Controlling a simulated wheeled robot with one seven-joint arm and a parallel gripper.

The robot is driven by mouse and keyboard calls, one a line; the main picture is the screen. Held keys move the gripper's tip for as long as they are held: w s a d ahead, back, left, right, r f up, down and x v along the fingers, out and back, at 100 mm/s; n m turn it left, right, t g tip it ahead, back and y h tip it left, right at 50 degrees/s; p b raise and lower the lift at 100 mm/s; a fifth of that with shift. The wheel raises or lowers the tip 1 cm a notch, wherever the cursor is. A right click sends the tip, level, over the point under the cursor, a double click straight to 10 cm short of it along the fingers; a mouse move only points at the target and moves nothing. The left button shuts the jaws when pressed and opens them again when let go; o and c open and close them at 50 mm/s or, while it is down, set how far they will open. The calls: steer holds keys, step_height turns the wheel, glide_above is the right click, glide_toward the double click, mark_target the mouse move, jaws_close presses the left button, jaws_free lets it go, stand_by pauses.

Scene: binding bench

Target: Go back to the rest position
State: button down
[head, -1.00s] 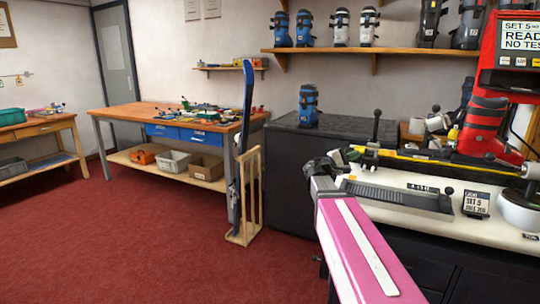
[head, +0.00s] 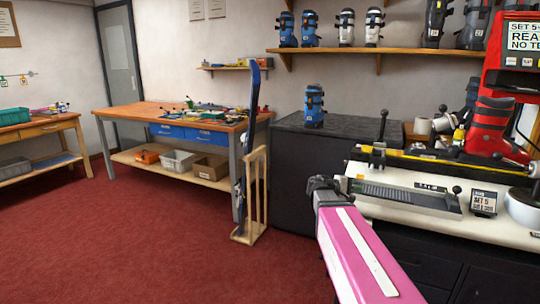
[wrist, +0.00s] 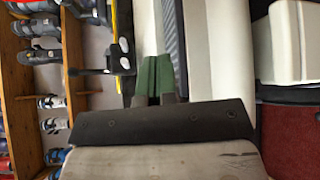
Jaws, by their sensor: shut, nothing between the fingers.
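My gripper (head: 323,183) is at the end of my pink and white arm, in front of the left end of the white-topped bench (head: 400,211) in the head view. In the wrist view its two green fingertips (wrist: 155,76) are together with nothing between them. A yellow and black ski (head: 440,161) lies in the bench fixture behind the gripper, apart from it. A red boot (head: 497,125) stands over the ski.
A black cabinet (head: 300,180) with a blue boot (head: 314,105) on top stands left of the bench. A blue ski (head: 250,125) stands in a wooden rack (head: 257,190). A wooden workbench (head: 130,110) is behind. Red carpet is open at left.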

steer(key=s+a+f+m+g+y, duration=0.1)
steer(key=s+a+f+y, duration=0.3)
steer(key=f, duration=0.4)
steer(key=s+a+f+m+g+y, duration=0.1)
steer(key=s+a+f+m+y, duration=0.1)
steer(key=s+a+f+y, duration=0.3)
steer(key=s+a+f+m+g+y, duration=0.1)
steer(key=s+a+f+y, duration=0.4)
steer(key=f, duration=0.7)
steer(key=shift+a+f+m+y, duration=0.15)
steer(key=shift+a+m+y, duration=0.4)
steer(key=shift+m+y, duration=0.3)
